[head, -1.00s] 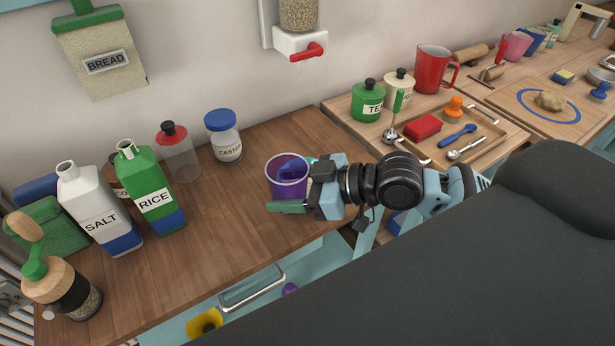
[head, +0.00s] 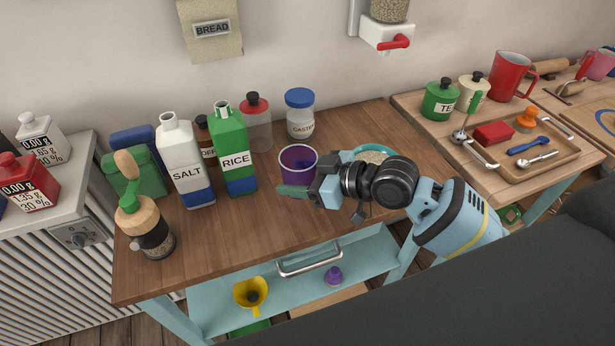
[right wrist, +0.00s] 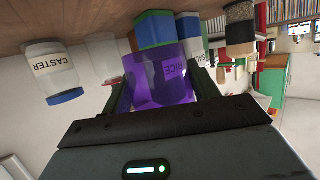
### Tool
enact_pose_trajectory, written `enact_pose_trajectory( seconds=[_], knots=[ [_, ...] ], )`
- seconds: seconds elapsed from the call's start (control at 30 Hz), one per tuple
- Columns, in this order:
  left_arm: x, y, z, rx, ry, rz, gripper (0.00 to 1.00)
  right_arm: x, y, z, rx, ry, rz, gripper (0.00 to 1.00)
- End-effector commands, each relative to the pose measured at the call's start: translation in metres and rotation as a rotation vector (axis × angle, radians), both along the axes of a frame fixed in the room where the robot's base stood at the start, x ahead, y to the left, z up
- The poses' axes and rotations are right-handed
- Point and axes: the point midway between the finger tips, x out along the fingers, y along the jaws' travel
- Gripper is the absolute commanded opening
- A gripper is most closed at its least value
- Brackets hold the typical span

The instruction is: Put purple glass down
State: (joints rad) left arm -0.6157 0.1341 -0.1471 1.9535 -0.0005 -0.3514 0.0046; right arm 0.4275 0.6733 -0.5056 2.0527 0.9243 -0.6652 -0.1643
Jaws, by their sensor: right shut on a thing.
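The purple glass (head: 298,163) is see-through and stands upright in the head view, over the wooden counter (head: 230,215). My right gripper (head: 302,182) is shut on it, with a green finger along its near side. In the right wrist view the purple glass (right wrist: 160,80) sits between the two fingers, and the rice carton shows through it. I cannot tell whether its base touches the counter. My left gripper is not in view.
The rice carton (head: 233,150), salt carton (head: 186,165) and caster jar (head: 299,115) stand left of and behind the glass. A bowl with a teal rim (head: 372,153) is just behind my right gripper.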

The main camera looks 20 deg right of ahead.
Motion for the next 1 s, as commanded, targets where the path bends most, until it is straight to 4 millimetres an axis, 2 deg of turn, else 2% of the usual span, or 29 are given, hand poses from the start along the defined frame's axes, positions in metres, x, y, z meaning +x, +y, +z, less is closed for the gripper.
enact_pose_trajectory(
  seconds=[0.57, 1.0],
  knots=[
    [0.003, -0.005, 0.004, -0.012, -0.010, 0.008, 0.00, 0.003, 0.002, 0.000, 0.000, -0.002, 0.002, 0.26],
    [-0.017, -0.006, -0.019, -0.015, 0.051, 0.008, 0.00, 0.002, 0.001, -0.039, 0.000, 0.006, 0.001, 0.26]
  ],
)
